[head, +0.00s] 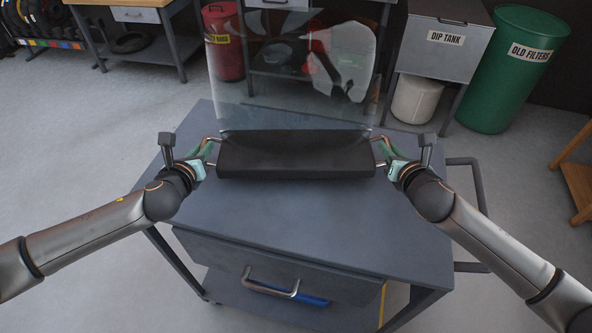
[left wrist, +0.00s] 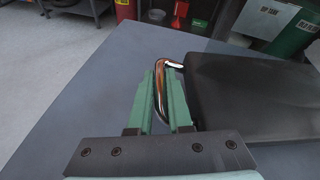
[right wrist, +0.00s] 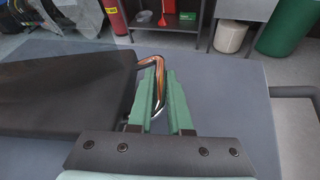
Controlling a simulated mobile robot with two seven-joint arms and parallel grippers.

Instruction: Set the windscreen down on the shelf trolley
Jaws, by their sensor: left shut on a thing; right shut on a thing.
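The windscreen (head: 290,80) is a clear upright sheet on a black base (head: 296,155) with a metal handle at each end. It is over the top of the grey shelf trolley (head: 300,222), near its far half; I cannot tell whether the base touches the top. My left gripper (head: 209,150) is shut on the left handle, which also shows between the fingers in the left wrist view (left wrist: 160,92). My right gripper (head: 382,152) is shut on the right handle, seen between the fingers in the right wrist view (right wrist: 157,85).
The near part of the trolley top is clear. A drawer (head: 280,265) and a lower shelf with a blue item (head: 300,297) are below. Behind stand a dip tank (head: 440,45), a green old filters bin (head: 505,70), a red bin (head: 224,45) and a workbench (head: 125,15).

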